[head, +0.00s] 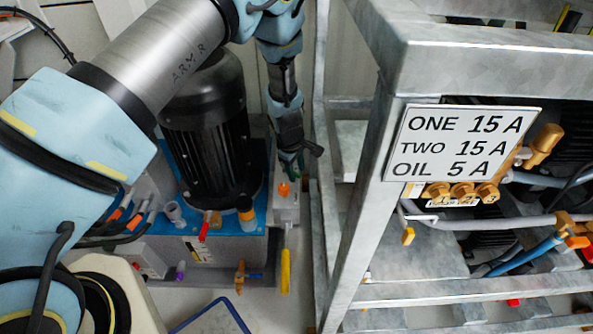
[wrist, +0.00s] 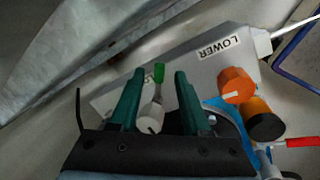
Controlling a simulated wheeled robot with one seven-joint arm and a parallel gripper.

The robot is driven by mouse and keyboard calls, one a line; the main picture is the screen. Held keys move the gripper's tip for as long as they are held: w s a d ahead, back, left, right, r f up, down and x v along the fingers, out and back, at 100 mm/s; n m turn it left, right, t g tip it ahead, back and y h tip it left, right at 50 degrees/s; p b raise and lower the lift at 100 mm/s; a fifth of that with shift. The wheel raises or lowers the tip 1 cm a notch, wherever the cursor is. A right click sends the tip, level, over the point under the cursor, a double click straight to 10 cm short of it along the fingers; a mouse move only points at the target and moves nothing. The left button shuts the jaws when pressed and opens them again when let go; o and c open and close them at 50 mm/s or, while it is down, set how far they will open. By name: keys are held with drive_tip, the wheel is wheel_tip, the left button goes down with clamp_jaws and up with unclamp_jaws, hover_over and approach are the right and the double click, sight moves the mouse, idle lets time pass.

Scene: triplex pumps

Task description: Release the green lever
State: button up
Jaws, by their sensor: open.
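The green lever (wrist: 159,73) shows in the wrist view as a thin pale stem with a green tip, rising from a round white base (wrist: 150,117) on a grey box. My gripper (wrist: 159,76) is open, with one dark green finger on each side of the lever in the picture. I see gaps between the lever and both fingers, but cannot tell how deep it sits between them. In the head view my gripper (head: 296,164) points down above the grey box (head: 286,210); the lever cannot be made out there.
An orange knob (wrist: 236,84) stands on the box near the "LOWER" label (wrist: 219,47). An orange and black cap (wrist: 265,122) and a red-handled lever (wrist: 301,142) are close by. A black motor (head: 205,130) stands left of my gripper; a metal frame (head: 362,215) rises to the right.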

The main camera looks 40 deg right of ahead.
wheel_tip(320, 180, up, 10)
drive_tip(key=a, duration=0.2)
drive_tip(key=shift+s, duration=0.25)
idle(0.4)
